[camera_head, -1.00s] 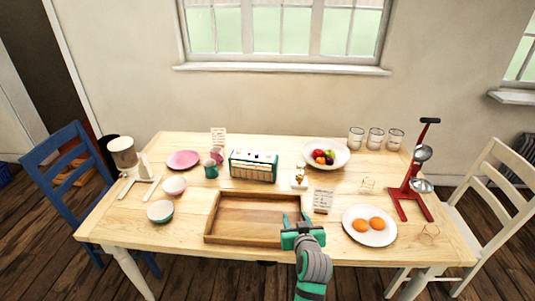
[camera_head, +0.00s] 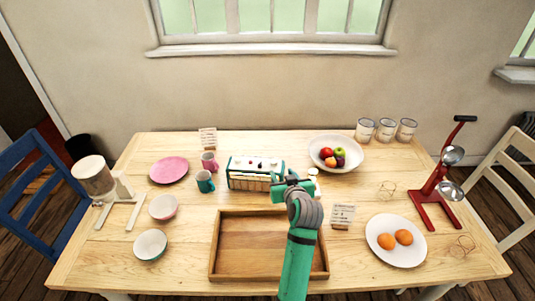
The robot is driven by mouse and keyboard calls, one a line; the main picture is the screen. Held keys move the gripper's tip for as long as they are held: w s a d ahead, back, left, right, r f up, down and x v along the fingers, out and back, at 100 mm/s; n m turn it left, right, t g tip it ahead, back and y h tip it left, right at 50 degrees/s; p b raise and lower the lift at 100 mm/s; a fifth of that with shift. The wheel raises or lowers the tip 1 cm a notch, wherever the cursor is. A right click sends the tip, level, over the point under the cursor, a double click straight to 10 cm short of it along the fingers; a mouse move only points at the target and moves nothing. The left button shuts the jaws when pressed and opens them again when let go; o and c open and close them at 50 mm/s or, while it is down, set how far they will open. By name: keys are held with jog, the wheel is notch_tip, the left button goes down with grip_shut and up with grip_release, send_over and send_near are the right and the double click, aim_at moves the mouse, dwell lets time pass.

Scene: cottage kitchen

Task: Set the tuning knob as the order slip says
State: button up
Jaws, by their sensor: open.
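The teal and cream radio (camera_head: 244,181) stands at the middle of the table, with small knobs along its top. They are too small to read any setting, and I cannot tell which is the tuning knob. My gripper (camera_head: 291,176) is open, just at the radio's right front corner, and covers part of that end. I cannot tell if it touches the radio. A written slip (camera_head: 342,213) stands on the table to the right of my gripper, and another card (camera_head: 208,138) stands behind the mugs. The writing on both is too small to read.
A wooden tray (camera_head: 214,255) lies in front of the radio, under my arm. A teal mug (camera_head: 204,182) and pink mug (camera_head: 209,162) stand close left. A fruit bowl (camera_head: 352,145) is behind right. A small white item (camera_head: 313,172) is beside my gripper.

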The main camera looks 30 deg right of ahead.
aim_at(274, 162)
jog(key=x, duration=1.1)
jog(key=shift+w, duration=0.3)
jog(key=shift+c, duration=0.4)
jog(key=c, duration=1)
